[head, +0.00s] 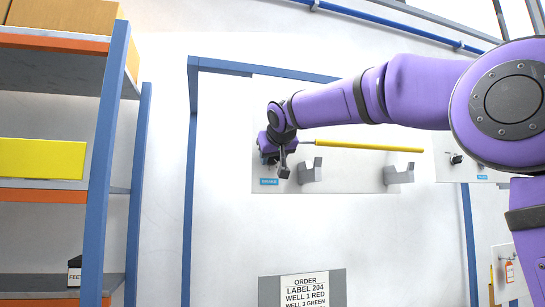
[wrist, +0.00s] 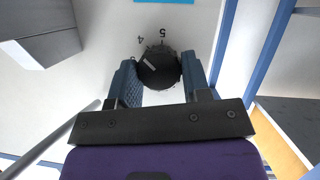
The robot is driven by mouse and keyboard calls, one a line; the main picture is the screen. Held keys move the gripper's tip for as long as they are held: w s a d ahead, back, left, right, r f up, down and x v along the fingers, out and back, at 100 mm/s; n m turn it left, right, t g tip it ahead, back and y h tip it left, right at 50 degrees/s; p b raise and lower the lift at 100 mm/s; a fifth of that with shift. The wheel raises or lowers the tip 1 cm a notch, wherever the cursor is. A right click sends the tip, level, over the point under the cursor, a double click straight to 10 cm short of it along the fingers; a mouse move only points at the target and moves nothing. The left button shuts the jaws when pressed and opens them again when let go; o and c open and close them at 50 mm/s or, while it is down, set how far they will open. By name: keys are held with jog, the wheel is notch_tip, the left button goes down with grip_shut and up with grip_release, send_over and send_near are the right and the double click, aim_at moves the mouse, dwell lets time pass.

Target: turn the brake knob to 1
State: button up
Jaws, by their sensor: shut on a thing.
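The brake knob (wrist: 158,70) is round and black, with a pale mark on its face, in the upper middle of the wrist view. The numbers 4 and 5 show on the panel above it; the other numbers are hidden or out of view. I cannot tell for sure which number the mark points to. My gripper (wrist: 157,76) is shut on the knob, one finger on each side. In the head view my gripper (head: 274,155) is at the left end of the white panel (head: 345,180), above a blue label (head: 268,182), and hides the knob.
Another small dark knob (head: 456,158) is on a panel further right. A shelf rack (head: 108,150) with blue posts stands at left. An order sign (head: 305,289) is below.

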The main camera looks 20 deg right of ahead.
jog(key=n+t+h, duration=0.1)
jog(key=n+h, duration=0.1)
jog(key=n, duration=0.3)
jog(key=n+t+h, duration=0.1)
jog(key=n+t, duration=0.1)
jog(key=n, duration=0.4)
jog(key=f+n+t+h, duration=0.1)
jog(key=n+t+h, duration=0.1)
jog(key=n, duration=0.3)
jog(key=shift+a+h, duration=0.2)
jog(key=shift+h, duration=0.1)
jog(key=n+t+y, duration=0.1)
jog(key=n, duration=0.3)
jog(key=n+t+y, duration=0.1)
jog(key=n, duration=0.3)
jog(key=shift+d+f+t, duration=0.1)
jog(key=shift+f+t, duration=0.05)
jog(key=shift+t, duration=0.15)
jog(key=shift+n, duration=0.5)
jog(key=o, duration=0.9)
